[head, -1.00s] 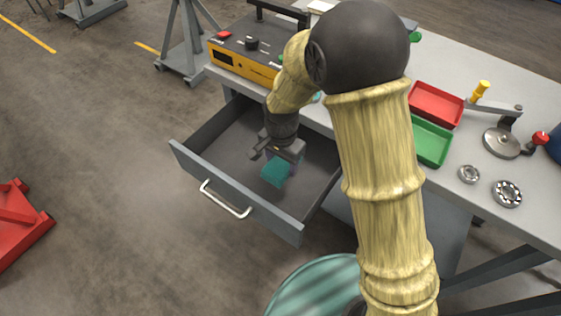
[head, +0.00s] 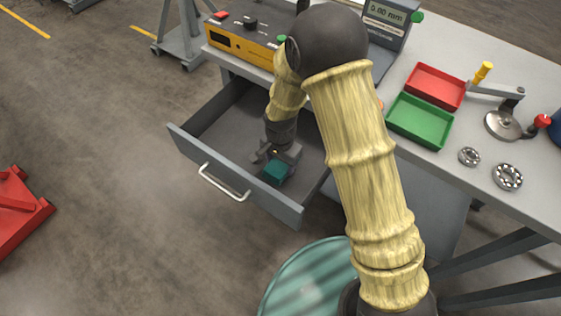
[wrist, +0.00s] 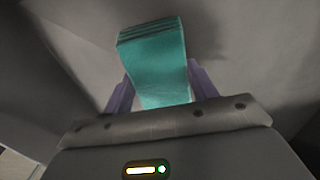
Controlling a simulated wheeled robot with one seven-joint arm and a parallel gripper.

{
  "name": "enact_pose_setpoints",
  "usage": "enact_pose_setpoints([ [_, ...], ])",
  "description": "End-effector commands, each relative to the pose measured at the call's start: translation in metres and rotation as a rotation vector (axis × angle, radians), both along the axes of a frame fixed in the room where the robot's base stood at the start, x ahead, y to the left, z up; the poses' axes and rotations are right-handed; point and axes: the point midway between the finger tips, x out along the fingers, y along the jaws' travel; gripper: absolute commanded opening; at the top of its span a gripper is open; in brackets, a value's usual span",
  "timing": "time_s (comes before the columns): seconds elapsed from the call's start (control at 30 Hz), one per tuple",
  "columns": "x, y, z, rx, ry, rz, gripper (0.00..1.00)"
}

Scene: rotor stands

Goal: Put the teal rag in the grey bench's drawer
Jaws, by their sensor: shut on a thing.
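The teal rag (head: 275,173) is a folded cloth inside the open drawer (head: 290,208) of the grey bench (head: 450,180). My gripper (head: 277,165) is down inside the drawer, near its front right part, and is shut on the rag. In the wrist view the rag (wrist: 155,65) sits between the two purple-grey fingers (wrist: 157,92), its folded layers at the far end. I cannot tell whether the rag touches the drawer floor. My arm hides part of the bench top.
A yellow and grey instrument (head: 240,42) stands above the drawer. A green tray (head: 420,122), a red tray (head: 436,86), bearings (head: 507,177) and a gauge with a digital display (head: 388,20) are on the bench. The drawer's left part is clear.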

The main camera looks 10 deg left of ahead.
Motion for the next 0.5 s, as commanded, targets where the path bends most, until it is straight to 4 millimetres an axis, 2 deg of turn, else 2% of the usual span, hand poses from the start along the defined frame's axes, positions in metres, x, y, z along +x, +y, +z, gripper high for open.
enact_pose_setpoints([
  [0.37,-0.0002,0.0007,-0.0038,0.001,0.0,0.001,0.36],
  [0.4,-0.0002,0.0008,-0.0028,0.001,0.0,0.001,0.65],
  [0.47,-0.0002,0.0007,-0.0027,0.001,0.0,0.001,0.77],
  [0.5,-0.0002,0.0007,-0.0027,0.001,0.0,0.001,0.79],
])
